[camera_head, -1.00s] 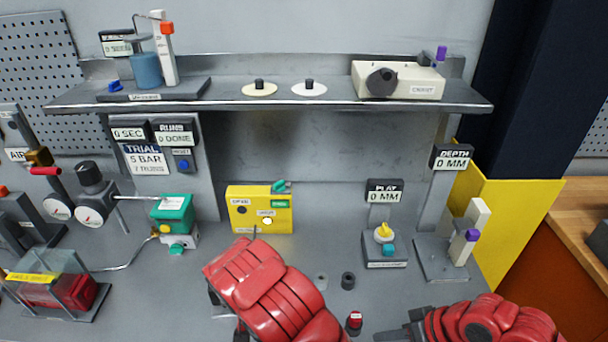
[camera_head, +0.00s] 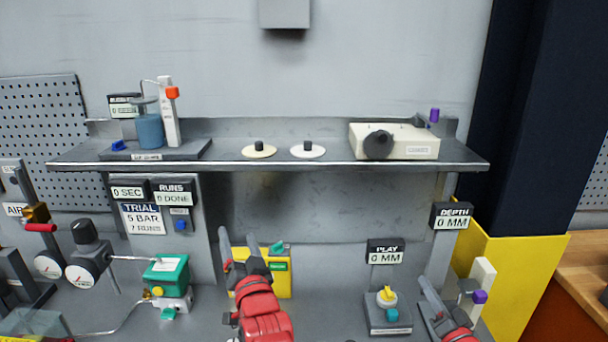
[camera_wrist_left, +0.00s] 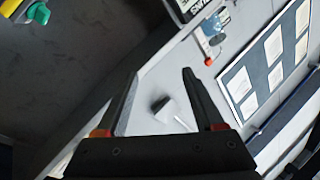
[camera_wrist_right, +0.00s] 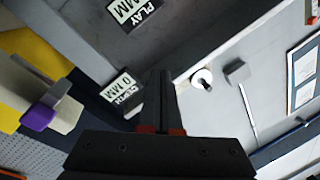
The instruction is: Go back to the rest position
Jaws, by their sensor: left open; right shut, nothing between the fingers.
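My left gripper (camera_head: 252,258) is raised in front of the yellow box (camera_head: 277,280) in the head view, with its fingers pointing up. In the left wrist view its two fingers (camera_wrist_left: 163,95) stand apart with nothing between them. My right gripper (camera_head: 432,292) is at the lower right of the head view, in front of the depth stand (camera_head: 483,280) with the purple knob. In the right wrist view its fingers (camera_wrist_right: 160,95) are together and hold nothing.
A grey shelf (camera_head: 330,166) runs across above both grippers. It carries a blue cylinder device (camera_head: 150,132), two discs and a cream box (camera_head: 395,142). A green box (camera_head: 166,271) is left of my left gripper. The play gauge base (camera_head: 388,318) lies between the grippers.

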